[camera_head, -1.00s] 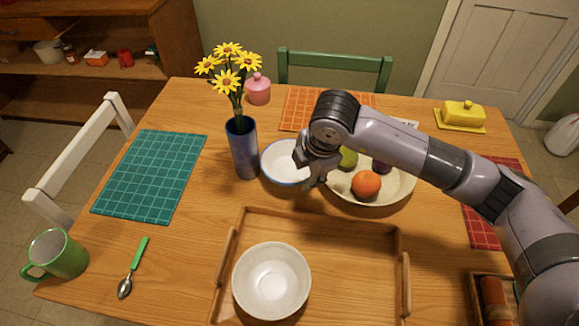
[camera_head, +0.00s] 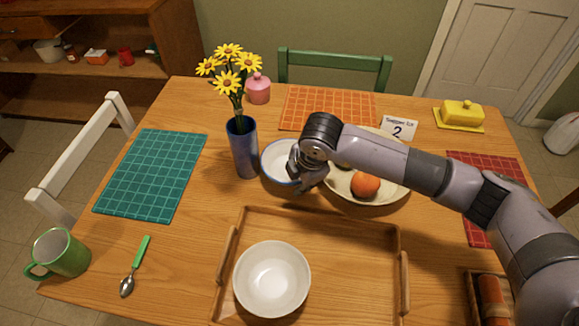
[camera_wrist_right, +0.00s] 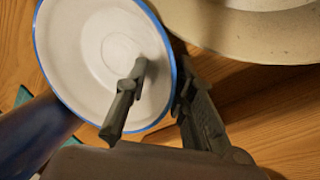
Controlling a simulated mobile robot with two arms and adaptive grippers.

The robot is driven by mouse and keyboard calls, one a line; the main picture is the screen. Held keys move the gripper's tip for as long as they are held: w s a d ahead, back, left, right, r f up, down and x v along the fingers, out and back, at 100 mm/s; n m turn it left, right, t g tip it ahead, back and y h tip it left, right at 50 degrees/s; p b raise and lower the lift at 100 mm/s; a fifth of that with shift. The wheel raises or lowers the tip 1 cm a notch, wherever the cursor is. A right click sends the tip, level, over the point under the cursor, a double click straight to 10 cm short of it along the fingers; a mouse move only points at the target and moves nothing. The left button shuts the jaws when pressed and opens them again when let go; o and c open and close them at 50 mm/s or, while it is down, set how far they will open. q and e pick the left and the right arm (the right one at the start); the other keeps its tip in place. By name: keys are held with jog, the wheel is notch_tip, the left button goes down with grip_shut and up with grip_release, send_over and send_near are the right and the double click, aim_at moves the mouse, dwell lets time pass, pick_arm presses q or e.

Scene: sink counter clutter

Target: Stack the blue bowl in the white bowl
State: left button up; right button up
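The blue bowl is a white bowl with a blue rim (camera_head: 277,163), on the table right of the vase. It also shows in the right wrist view (camera_wrist_right: 85,55). The white bowl (camera_head: 271,279) sits upright and empty in the wooden tray (camera_head: 330,222). My right gripper (camera_head: 303,176) is at the blue bowl's right side, partly hiding it. In the wrist view, the right gripper (camera_wrist_right: 162,72) is open, one finger over the bowl's inside and the other outside the rim. Whether either finger touches is unclear. My left gripper is out of view.
A blue vase of yellow flowers (camera_head: 243,150) stands close left of the blue bowl. A cream fruit dish (camera_head: 385,196) with an orange (camera_head: 365,185) lies close right, partly under my arm. A green mug (camera_head: 60,254) and a spoon (camera_head: 134,268) are at left.

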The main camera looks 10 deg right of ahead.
grip_shut()
jog(key=shift+s+f, duration=0.1)
jog(key=shift+s, duration=0.1)
dwell(0.4)
